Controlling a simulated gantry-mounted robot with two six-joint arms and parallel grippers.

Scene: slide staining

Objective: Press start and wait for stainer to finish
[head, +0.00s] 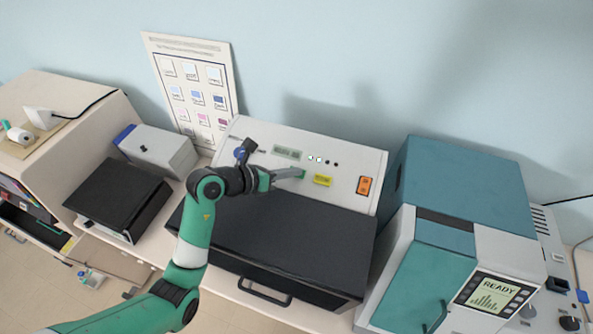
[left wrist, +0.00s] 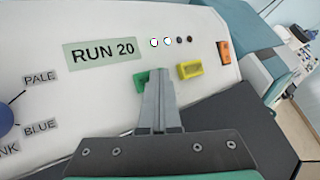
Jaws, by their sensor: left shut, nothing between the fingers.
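The stainer is a white machine (head: 345,160) with a sloped front panel and a dark closed lid (head: 290,240). Its display (left wrist: 102,53) reads RUN 20 in the left wrist view. Of the small round lamps beside it, two (left wrist: 160,42) are lit and two are dark. A green button (left wrist: 140,80) on the panel is partly hidden by my left gripper (head: 302,174). The gripper is shut and empty, its tips at the green button; I cannot tell if they touch it. My right gripper is not in view.
A yellow raised piece (left wrist: 190,69) and an orange switch (left wrist: 223,52) sit right of the green button. A blue knob (left wrist: 4,117) is at the left. A teal and white machine reading READY (head: 497,290) stands at the right. A chart (head: 195,90) leans on the wall.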

